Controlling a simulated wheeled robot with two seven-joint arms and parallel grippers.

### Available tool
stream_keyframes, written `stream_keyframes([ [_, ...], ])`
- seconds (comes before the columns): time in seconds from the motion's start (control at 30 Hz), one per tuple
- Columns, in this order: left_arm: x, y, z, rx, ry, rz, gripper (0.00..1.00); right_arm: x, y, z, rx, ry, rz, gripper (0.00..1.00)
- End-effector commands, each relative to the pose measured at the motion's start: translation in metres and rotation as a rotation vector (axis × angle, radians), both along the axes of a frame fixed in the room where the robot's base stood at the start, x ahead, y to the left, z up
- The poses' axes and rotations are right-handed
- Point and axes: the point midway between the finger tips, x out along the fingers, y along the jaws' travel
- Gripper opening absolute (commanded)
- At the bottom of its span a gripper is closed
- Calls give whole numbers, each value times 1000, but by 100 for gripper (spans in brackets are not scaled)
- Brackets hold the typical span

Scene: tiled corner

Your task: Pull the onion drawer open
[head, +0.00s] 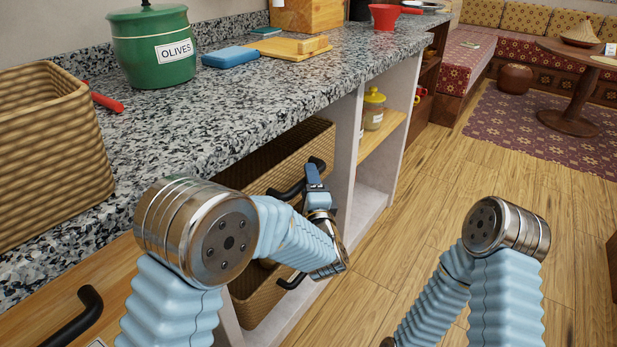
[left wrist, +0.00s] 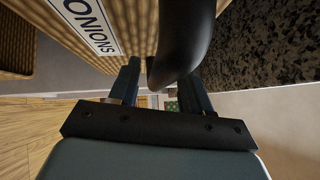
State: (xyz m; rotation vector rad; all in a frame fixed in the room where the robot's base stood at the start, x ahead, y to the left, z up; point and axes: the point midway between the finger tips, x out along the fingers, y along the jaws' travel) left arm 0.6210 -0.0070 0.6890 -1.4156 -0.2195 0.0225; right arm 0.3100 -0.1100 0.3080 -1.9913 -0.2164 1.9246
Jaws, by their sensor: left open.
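The onion drawer (head: 283,158) is a woven basket-like drawer under the stone counter in the head view. Its white ONIONS label (left wrist: 90,24) shows close up in the left wrist view. Its curved black handle (left wrist: 182,40) runs between the fingers of my left gripper (left wrist: 160,74), which is open. In the head view my left gripper (head: 314,174) is at the handle, in front of the drawer, and my arm hides part of the drawer front. I cannot tell whether the fingers touch the handle. My right arm shows at the right, but its gripper is out of view.
A lower woven drawer (head: 262,306) with a black handle (head: 291,282) is below. The granite counter (head: 210,115) overhangs closely and carries a green olives pot (head: 150,50) and a woven basket (head: 45,150). The wooden floor (head: 430,210) to the right is clear.

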Motion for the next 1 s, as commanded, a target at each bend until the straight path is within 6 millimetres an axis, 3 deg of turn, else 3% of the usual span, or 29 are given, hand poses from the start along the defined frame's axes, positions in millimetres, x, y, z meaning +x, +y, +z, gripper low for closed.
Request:
stream_keyframes([
  [0.4,10,2,1,0,0,-1,46,0,0,1,0,1,1,43],
  [0.7,9,2,1,0,0,0,0,0,0,1,0,1,0,43],
  [1.0,9,2,1,0,0,-1,0,0,0,1,0,1,0,43],
])
